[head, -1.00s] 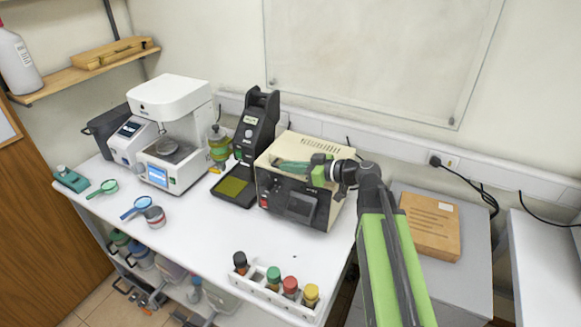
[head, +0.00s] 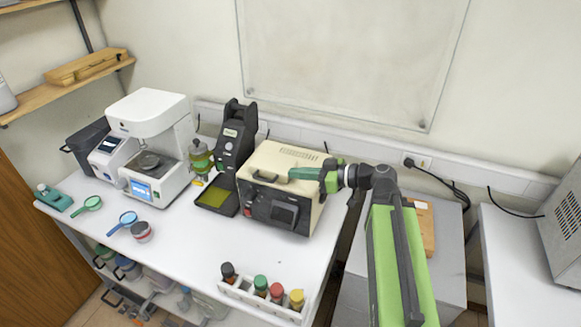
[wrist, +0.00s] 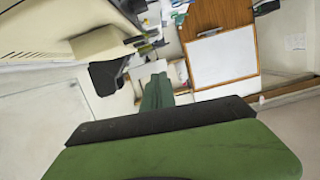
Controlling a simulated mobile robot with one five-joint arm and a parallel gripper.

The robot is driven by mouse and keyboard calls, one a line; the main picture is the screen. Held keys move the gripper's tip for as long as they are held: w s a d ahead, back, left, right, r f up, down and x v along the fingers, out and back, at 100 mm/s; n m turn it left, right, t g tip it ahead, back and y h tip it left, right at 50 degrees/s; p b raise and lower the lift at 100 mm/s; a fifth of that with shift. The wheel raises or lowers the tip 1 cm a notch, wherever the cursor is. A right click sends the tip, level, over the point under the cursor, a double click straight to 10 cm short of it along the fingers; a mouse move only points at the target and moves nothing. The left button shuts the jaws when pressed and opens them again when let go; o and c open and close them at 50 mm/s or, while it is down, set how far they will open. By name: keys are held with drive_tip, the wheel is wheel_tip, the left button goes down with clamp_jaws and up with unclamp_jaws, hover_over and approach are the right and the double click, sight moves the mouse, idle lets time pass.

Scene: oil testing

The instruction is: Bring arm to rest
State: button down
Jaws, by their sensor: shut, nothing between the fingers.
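My arm (head: 396,245) is green and dark grey and reaches from the lower right toward the back. My gripper (head: 300,174) is shut and empty. In the head view it points left, in front of or above the right part of a beige and black instrument (head: 270,156); the gap between them cannot be judged. In the wrist view my gripper (wrist: 157,88) shows as narrow dark green fingers close together, with nothing between them.
The white bench (head: 185,240) holds a white tester (head: 150,118), a black device (head: 236,140), and a white rack (head: 255,301) of bottles near its front edge. A brown box (head: 421,222) is partly behind my arm. A grey machine (head: 568,235) stands far right.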

drive_tip(key=s+a+f+g+h+b, duration=0.2)
drive_tip(key=a+f+b, duration=0.15)
drive_tip(key=f, duration=0.65)
drive_tip(key=s+a+f+g+h+b, duration=0.25)
drive_tip(key=f+b, duration=0.25)
drive_tip(key=f, duration=0.5)
drive_tip(key=s+d+f+m+h, duration=0.1)
drive_tip(key=d+f+h, duration=0.1)
drive_tip(key=s+d+f+m+g+h, duration=0.1)
drive_tip(key=d+f+m, duration=0.1)
drive_tip(key=d, duration=0.1)
drive_tip(key=s+d+f+m+h+b, duration=0.1)
drive_tip(key=d+f+m+h, duration=0.1)
drive_tip(key=d+f, duration=0.1)
drive_tip(key=shift+h, duration=0.35)
drive_tip(key=d+m+h, duration=0.1)
drive_tip(key=d, duration=0.1)
drive_tip(key=d+m+h, duration=0.1)
drive_tip(key=d+m, duration=0.1)
drive_tip(key=s+d+m+g+h, duration=0.1)
drive_tip(key=d+m, duration=0.1)
drive_tip(key=shift+d+f, duration=0.2)
drive_tip(key=shift+f, duration=0.05)
drive_tip(key=shift+s+d+m, duration=0.2)
drive_tip(key=shift+d+m, duration=0.1)
drive_tip(key=shift+m, duration=0.7)
drive_tip(key=shift+a, duration=0.1)
